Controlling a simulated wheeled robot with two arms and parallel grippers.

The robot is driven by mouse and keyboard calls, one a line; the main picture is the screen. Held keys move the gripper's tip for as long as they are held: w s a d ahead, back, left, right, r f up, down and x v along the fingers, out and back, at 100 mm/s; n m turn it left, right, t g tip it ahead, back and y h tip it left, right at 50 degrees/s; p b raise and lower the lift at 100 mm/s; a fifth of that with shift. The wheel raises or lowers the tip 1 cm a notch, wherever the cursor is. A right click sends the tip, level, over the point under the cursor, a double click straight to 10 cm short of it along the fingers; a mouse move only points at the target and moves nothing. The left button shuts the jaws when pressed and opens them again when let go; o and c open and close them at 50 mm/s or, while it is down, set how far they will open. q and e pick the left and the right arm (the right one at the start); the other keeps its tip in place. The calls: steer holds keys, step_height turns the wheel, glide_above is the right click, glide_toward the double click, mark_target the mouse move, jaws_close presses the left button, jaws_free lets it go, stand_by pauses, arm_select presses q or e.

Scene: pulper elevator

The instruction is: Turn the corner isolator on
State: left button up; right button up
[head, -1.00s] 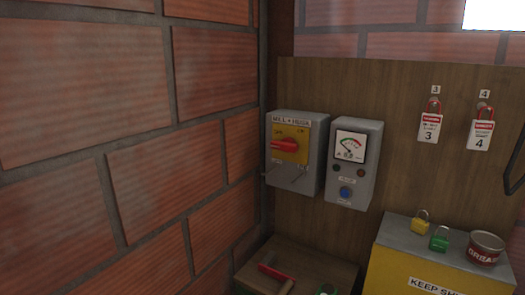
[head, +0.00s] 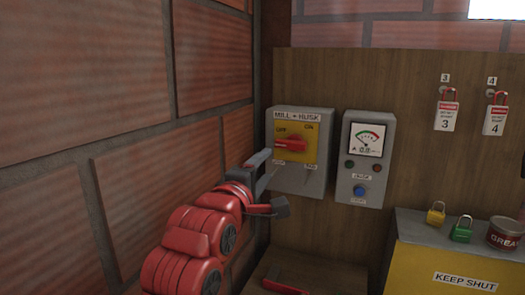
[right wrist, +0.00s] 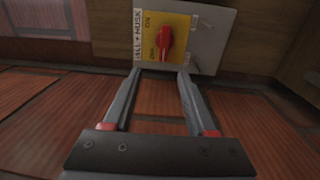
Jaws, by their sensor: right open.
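The corner isolator (head: 299,177) is a grey box marked MILL + HUSK on the wooden board, beside the brick corner. Its yellow plate bears OFF and ON, and its red handle (head: 290,146) lies roughly level, its grip end to the left on the OFF side. My right gripper (head: 272,183) is open and empty, in front of the box's lower left. In the right wrist view the red handle (right wrist: 165,43) shows beyond the open fingertips (right wrist: 168,74), apart from them. My left gripper is not in view.
A grey meter box (head: 365,160) with a blue button stands close to the right of the isolator. The brick wall (head: 120,120) is close on the left. A yellow KEEP SHUT box (head: 445,270) carries padlocks and a red tin (head: 505,235).

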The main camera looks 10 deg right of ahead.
steer(key=p, duration=0.4)
glide_toward(291, 147)
steer(key=x, duration=0.8)
steer(key=shift+w+d+r, duration=0.2)
steer(key=shift+w, duration=0.15)
steer(key=shift+w+d, duration=0.15)
steer(key=shift+w, duration=0.15)
steer(key=shift+f, duration=0.1)
jaws_close()
